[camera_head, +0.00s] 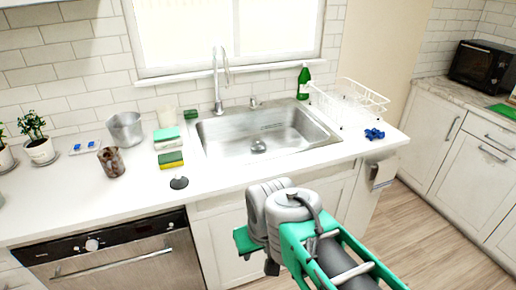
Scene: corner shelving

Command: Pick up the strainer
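A small dark round piece with a knob on top (179,182) lies on the white counter, left of the sink and above the dishwasher. It looks like a sink strainer or stopper; it is too small to tell which. A round drain fitting (258,146) sits in the sink floor. My arm reaches in from the lower right, its grey wrist in front of the cabinet below the sink. A green part at the end of my gripper (245,240) shows left of the wrist, apart from the dark piece and to its lower right. My fingertips cannot be made out.
Sponges (171,159), a rusty-looking cup (111,161) and a metal pot (126,129) stand left of the sink (205,137). A green bottle (303,83), a white dish rack (350,98) and a blue item (374,134) are right.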

